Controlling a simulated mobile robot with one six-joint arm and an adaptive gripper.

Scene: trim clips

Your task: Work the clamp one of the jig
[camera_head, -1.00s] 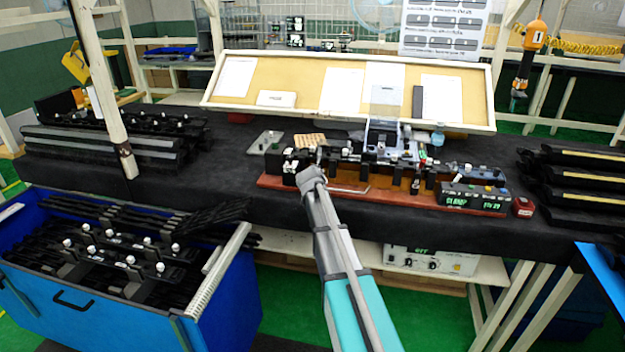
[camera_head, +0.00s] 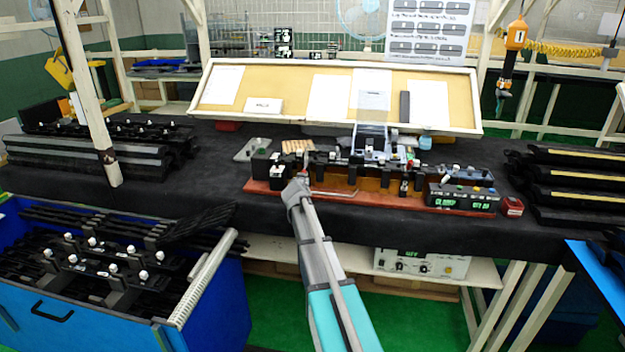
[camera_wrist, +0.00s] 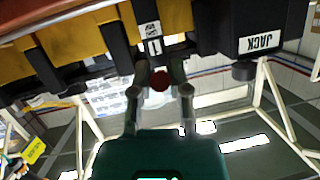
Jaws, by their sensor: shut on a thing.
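The jig (camera_head: 270,187) is a long fixture on a red-brown base on the black-covered table. In the wrist view, clamp one is a black block marked "1" (camera_wrist: 153,42) with a dark red round knob (camera_wrist: 159,80). My gripper (camera_wrist: 160,90) has one finger on each side of the knob and is shut on it. In the head view, my gripper (camera_head: 300,184) reaches the jig's front, left of its middle, and the arm hides part of the base there. The jig's display (camera_head: 462,202) glows green with text that seems to read "CLAMP".
A block labelled "JACK" (camera_wrist: 255,40) stands close to the right of the clamp in the wrist view. A small red box (camera_head: 512,206) sits right of the jig. Black trim parts lie stacked at both table ends. A blue bin (camera_head: 120,330) stands front left.

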